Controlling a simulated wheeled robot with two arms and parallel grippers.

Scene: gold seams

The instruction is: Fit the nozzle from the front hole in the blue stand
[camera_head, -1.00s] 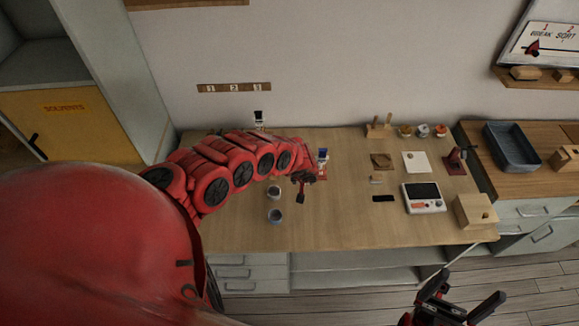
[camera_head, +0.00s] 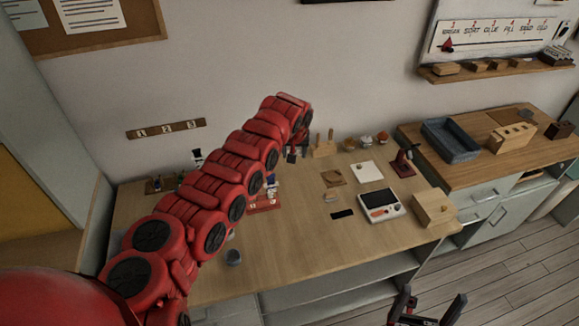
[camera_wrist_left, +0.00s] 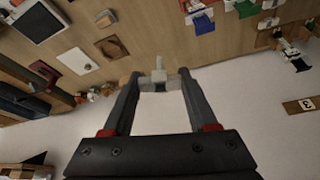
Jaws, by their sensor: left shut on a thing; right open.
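My left gripper (camera_head: 292,154) is raised over the back of the bench, left of the wooden peg stand. In the left wrist view its fingertips (camera_wrist_left: 160,82) close on a small pale grey piece with a narrow upright tip (camera_wrist_left: 159,66), which looks like a nozzle. A blue piece (camera_wrist_left: 203,23), perhaps the blue stand, shows above the fingers in that view, apart from them. In the head view a small blue-topped item (camera_head: 271,182) stands on a red base, partly behind my arm. No hole can be made out. My right gripper (camera_head: 432,297) is open and empty, low in front of the bench.
A wooden peg stand (camera_head: 324,144), small pots (camera_head: 367,142), a white-framed device (camera_head: 380,205), a wooden block (camera_head: 434,208) and a red-based tool (camera_head: 403,163) stand on the right half. A grey-blue tray (camera_head: 450,140) is on the side counter. The bench front is mostly clear.

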